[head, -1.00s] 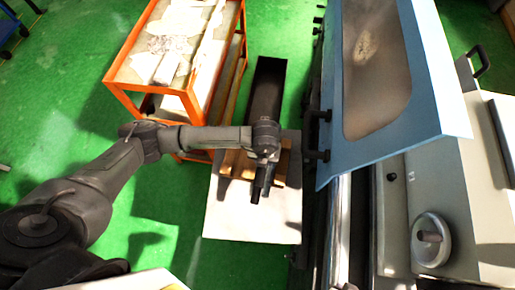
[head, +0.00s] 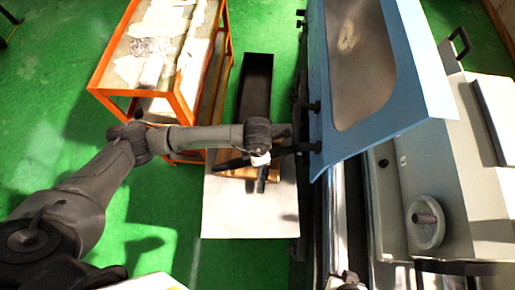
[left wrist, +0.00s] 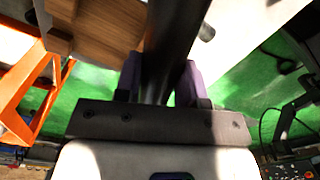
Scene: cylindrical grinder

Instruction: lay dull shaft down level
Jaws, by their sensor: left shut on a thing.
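The shaft's contact with anything below cannot be told.
A wooden block (left wrist: 100,30) lies below the shaft on the pale table (head: 235,215). A dark open bin (head: 255,85) stands behind it. An orange-framed cart (head: 105,75) is at left. The grinder's blue door (head: 408,115) stands close at right.

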